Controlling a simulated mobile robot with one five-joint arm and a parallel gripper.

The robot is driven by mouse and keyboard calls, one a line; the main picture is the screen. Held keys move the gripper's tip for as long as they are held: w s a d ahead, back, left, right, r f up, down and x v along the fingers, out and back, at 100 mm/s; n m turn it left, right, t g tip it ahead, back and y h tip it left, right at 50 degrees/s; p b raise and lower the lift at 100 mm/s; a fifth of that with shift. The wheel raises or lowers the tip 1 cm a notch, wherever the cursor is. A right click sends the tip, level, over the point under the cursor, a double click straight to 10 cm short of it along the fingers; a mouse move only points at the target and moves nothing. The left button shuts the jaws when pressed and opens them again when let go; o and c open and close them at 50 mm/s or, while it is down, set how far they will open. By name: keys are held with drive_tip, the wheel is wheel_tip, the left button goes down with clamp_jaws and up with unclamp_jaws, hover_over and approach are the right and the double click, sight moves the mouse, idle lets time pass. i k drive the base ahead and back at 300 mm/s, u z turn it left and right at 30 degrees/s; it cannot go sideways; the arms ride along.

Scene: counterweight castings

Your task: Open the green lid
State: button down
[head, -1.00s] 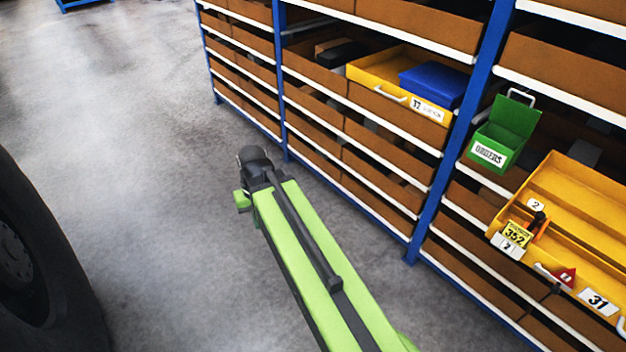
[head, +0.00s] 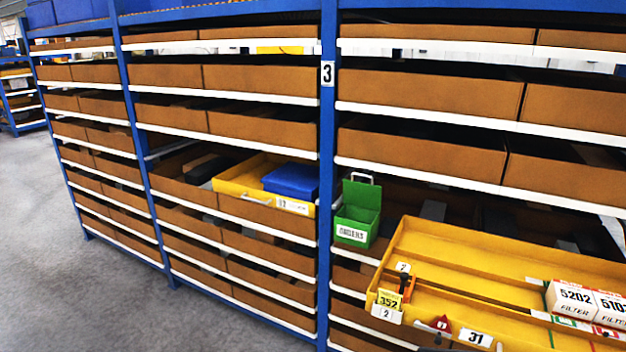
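A green box (head: 356,226) with a white label stands at the front of the rack, just right of the blue upright. Its green lid (head: 361,194) is raised, standing up at the back of the box, with a pale handle (head: 359,176) at its top. The box's front and part of its inside show. My gripper is not in the head view now, so its state does not show.
A yellow tray with a blue box (head: 291,181) sits left of the upright (head: 328,130). A large yellow drawer (head: 440,245) juts out at right, holding white filter boxes (head: 575,300), a yellow 352 tag and a red marker. Open floor (head: 50,270) lies at left.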

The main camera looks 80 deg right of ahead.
sight(369, 197)
drive_tip(key=u, duration=1.65)
drive_tip(key=k, duration=0.8)
drive_tip(key=z, duration=0.65)
drive_tip(key=i, duration=0.5)
drive_tip(key=u, duration=0.05)
